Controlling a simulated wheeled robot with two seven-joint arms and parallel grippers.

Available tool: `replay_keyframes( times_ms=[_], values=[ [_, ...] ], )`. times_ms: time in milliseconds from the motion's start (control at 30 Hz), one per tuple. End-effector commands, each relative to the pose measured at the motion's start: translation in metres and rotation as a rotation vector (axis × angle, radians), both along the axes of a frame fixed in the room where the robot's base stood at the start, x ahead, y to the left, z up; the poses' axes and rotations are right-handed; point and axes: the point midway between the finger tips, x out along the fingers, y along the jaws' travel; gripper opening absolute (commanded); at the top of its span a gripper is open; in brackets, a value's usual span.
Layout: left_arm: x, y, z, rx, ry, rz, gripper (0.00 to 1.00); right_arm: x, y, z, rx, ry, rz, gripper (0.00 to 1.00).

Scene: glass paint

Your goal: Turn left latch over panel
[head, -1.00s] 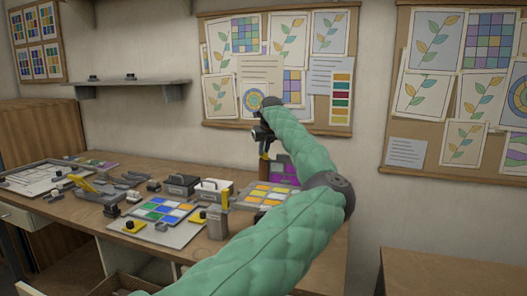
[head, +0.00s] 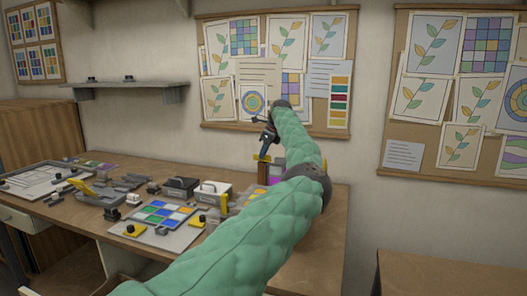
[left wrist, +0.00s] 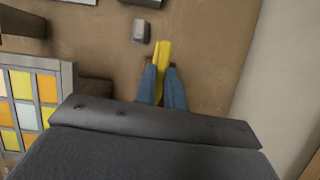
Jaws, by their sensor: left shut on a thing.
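My left gripper (head: 264,153) is at the back of the bench, at the upright panel stand. In the left wrist view its two blue fingers (left wrist: 162,80) are shut on a yellow latch (left wrist: 164,50), which sticks out beyond them. In the head view, yellow (head: 257,157) shows at the fingertips, above the stand's brown post (head: 263,172). A purple and magenta panel (head: 277,171) shows in part beside the post; my green arm hides most of it. I cannot tell whether the latch lies over the panel. My right gripper is not in view.
A panel of blue, green and orange tiles (head: 160,213) lies on the bench. A white-topped box (head: 213,190) and a dark box (head: 181,187) stand left of the gripper. A panel of yellow, orange and white tiles (left wrist: 22,100) shows in the wrist view. The wall is close behind.

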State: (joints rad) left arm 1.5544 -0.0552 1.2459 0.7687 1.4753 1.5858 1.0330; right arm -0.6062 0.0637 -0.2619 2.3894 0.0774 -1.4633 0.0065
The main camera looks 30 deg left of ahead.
Motion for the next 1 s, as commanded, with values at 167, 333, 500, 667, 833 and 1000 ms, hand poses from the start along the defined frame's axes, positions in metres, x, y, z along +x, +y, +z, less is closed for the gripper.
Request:
replay_keyframes(
  times_ms=[167,333,500,667,833,1000],
  values=[
    [0.0011,-0.0006,0.0003,-0.001,-0.001,0.045,0.00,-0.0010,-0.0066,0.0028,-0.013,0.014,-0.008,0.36],
    [0.0013,-0.0008,-0.0001,-0.001,-0.002,0.063,0.00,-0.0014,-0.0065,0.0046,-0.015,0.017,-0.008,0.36],
    [0.0013,-0.0009,-0.0002,-0.001,-0.001,0.066,0.00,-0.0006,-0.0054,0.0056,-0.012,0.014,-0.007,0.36],
    [0.0012,-0.0008,-0.0001,-0.001,-0.001,0.065,0.00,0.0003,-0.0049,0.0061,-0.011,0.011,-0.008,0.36],
    [0.0011,-0.0007,0.0000,-0.001,-0.001,0.065,0.33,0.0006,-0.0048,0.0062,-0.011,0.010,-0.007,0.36],
    [0.0010,-0.0004,0.0000,-0.001,-0.001,0.065,0.33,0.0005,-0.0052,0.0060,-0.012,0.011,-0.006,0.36]
  ],
)
